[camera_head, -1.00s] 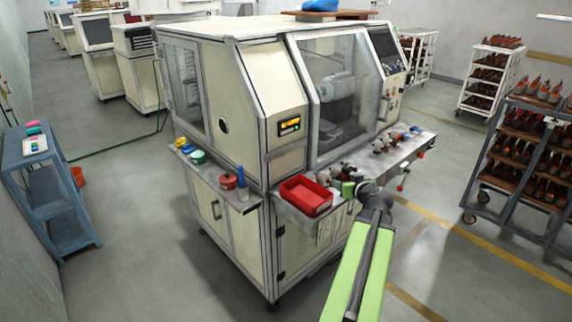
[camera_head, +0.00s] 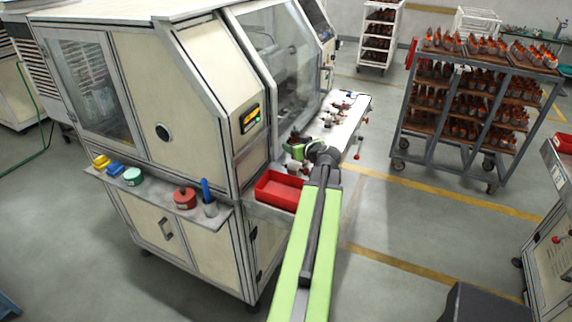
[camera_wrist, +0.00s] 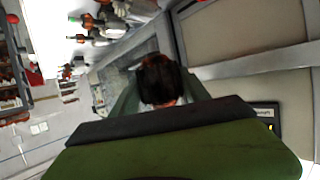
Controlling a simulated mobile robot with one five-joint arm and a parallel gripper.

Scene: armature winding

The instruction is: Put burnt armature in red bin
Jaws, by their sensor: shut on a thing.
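My gripper (camera_head: 296,149) is at the end of my green arm, over the machine's front shelf, behind and slightly right of the red bin. In the wrist view it is shut on a dark, blackish-brown armature (camera_wrist: 158,80), which sits between the two jaws. A dark part of the armature also shows above the jaws in the head view (camera_head: 296,138). The red bin (camera_head: 268,194) stands on the near end of the front shelf, partly covered by my arm. Its visible inside looks empty. The bin cannot be made out in the wrist view.
The winding machine (camera_head: 205,80) rises close on the left. Several armatures and fittings (camera_head: 343,104) lie along the front shelf. A loaded rack (camera_head: 470,100) stands right, with open floor between.

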